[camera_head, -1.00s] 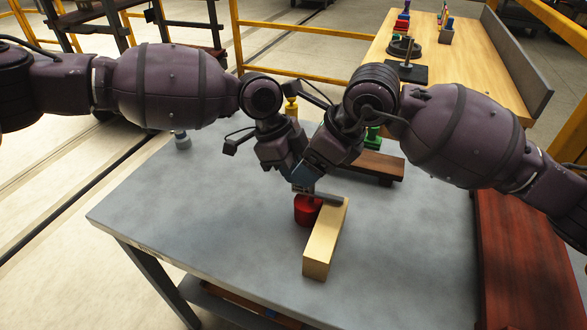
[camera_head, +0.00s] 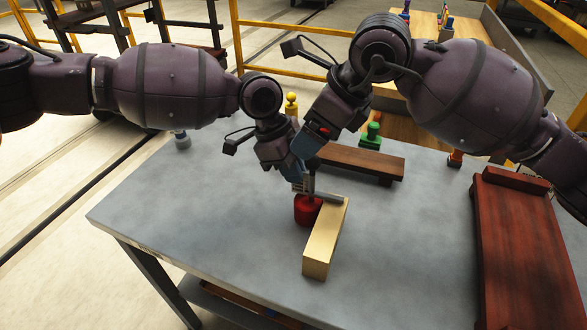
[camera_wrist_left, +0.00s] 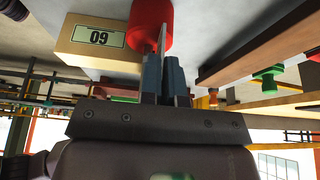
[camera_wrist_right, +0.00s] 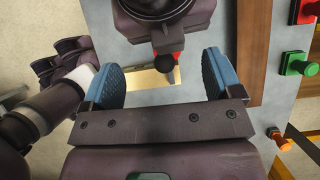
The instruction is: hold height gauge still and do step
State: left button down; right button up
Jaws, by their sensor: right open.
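The height gauge (camera_head: 307,210) has a round red base and a grey upright with a flat arm. It stands on the grey table (camera_head: 210,215), beside a tan block (camera_head: 320,255). The gauge's arm reaches over the block's far end; I cannot tell if they touch. My left gripper (camera_head: 303,180) is shut on the gauge's thin grey upright, above the red base (camera_wrist_left: 152,22). My right gripper (camera_head: 308,150) is open and empty, above and behind my left; its blue fingers stand wide apart (camera_wrist_right: 160,78).
A low brown wooden stand (camera_head: 360,161) lies behind the gauge, with a green stamp-like piece (camera_head: 372,134) beyond it. A yellow piece (camera_head: 291,104) and a grey one (camera_head: 182,139) stand farther back. A red-brown wooden rack (camera_head: 515,240) is at right. The table's front left is clear.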

jog(key=shift+r, duration=0.3)
